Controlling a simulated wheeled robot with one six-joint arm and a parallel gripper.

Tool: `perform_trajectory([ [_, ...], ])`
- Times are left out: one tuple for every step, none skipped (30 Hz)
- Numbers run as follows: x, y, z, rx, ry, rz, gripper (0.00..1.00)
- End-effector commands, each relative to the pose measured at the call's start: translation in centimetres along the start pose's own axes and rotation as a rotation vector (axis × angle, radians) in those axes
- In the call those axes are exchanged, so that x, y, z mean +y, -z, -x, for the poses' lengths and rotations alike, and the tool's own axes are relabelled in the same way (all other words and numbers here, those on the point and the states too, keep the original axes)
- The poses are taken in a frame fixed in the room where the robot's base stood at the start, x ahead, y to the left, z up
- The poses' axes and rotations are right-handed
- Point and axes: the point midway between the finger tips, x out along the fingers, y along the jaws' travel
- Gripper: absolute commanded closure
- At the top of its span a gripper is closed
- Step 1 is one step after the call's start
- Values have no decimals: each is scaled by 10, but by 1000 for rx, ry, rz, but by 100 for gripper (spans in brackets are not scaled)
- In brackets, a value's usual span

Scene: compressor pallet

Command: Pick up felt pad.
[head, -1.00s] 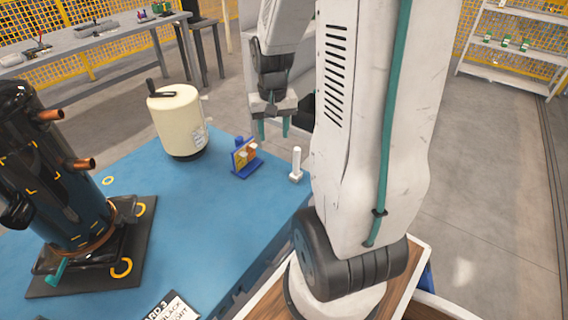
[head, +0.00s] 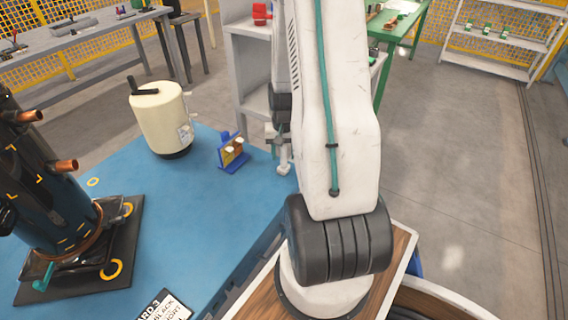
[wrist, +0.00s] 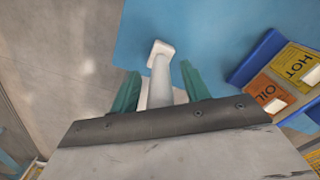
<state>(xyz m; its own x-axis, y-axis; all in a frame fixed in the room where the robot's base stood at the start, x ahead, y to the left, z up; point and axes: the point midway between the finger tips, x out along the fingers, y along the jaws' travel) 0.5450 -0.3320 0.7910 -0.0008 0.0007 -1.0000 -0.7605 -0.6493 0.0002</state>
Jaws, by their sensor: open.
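A white upright post with a square foot (head: 284,160) stands near the right edge of the blue pallet top (head: 170,220). No other thing looks like a felt pad, and I cannot tell for sure that this is it. In the wrist view the post (wrist: 161,78) runs between the two teal fingers of my gripper (wrist: 160,84), its foot beyond them. The fingers are open, with a gap on each side of the post. In the head view my gripper is mostly hidden behind my arm.
A blue stand with HOT and OIL cards (wrist: 272,88) is close on the right in the wrist view. A cream canister (head: 160,118) and a dark compressor (head: 45,185) on a black mat (head: 110,285) stand further left. A grey shelf unit (head: 247,70) is behind.

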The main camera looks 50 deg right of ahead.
Motion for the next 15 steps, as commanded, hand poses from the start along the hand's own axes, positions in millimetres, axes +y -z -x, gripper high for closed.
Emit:
perform_trajectory([
  [0,0,-3,0,0,0,54],
  [0,0,-3,1,0,0,54],
  [0,0,-4,1,0,0,54],
  [0,0,-4,1,0,0,54],
  [0,0,-3,1,0,0,54],
  [0,0,-3,1,0,0,54],
  [0,0,-3,1,0,0,54],
  [0,0,-3,1,0,0,54],
  [0,0,-3,1,0,0,65],
  [0,0,-3,1,0,0,73],
  [0,0,-3,1,0,0,82],
  [0,0,-3,1,0,0,93],
  [0,0,-3,1,0,0,100],
  [0,0,-3,1,0,0,100],
  [0,0,-3,1,0,0,100],
])
